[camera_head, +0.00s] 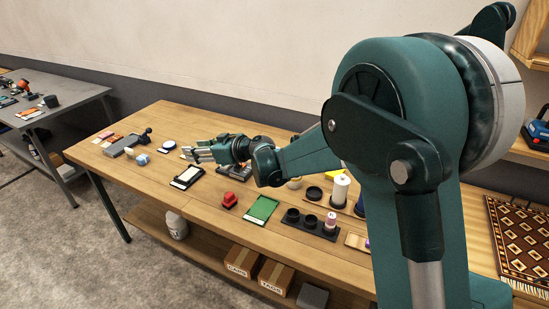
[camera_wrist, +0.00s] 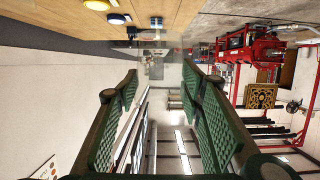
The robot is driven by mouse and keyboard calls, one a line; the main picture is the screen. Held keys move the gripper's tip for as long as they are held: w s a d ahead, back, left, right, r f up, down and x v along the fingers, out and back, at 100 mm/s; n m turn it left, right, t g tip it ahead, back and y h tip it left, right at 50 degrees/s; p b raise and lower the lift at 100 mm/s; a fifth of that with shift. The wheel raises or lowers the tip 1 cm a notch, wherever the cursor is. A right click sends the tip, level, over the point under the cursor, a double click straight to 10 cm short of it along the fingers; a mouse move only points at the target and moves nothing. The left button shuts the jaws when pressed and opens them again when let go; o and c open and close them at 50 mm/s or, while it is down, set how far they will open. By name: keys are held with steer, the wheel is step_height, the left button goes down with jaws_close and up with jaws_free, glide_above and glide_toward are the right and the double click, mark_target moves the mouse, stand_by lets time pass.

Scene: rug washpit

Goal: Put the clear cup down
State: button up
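My gripper (camera_head: 188,153) is stretched out over the left half of the wooden table, level above its top, in the head view. In the wrist view, the two green padded fingers of my gripper (camera_wrist: 159,80) stand apart. A faint, see-through shape, the clear cup (camera_wrist: 162,66), spans the space between the fingertips, and they appear closed on its sides. Its outline is hard to make out. In the head view I cannot make out the cup at the fingertips.
Bare wood shows along the front.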

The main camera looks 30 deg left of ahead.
steer(key=shift+r, duration=0.45)
steer(key=shift+w+r, duration=0.25)
steer(key=w+d+n+g+p, duration=0.1)
steer(key=w+d, duration=0.4)
steer(key=w, duration=0.6)
steer(key=w+d+n+g, duration=0.1)
steer(key=w+d, duration=0.5)
steer(key=w, duration=0.6)
steer(key=w+d+n+g+p, duration=0.15)
steer(key=w+d, duration=0.35)
steer(key=w, duration=0.6)
steer(key=shift+m, duration=0.35)
steer(key=f, duration=0.5)
steer(key=shift+s+f, duration=0.1)
steer(key=shift+s, duration=0.1)
step_height(320, 180, down, 6)
steer(key=b, duration=0.1)
steer(key=shift+b, duration=0.3)
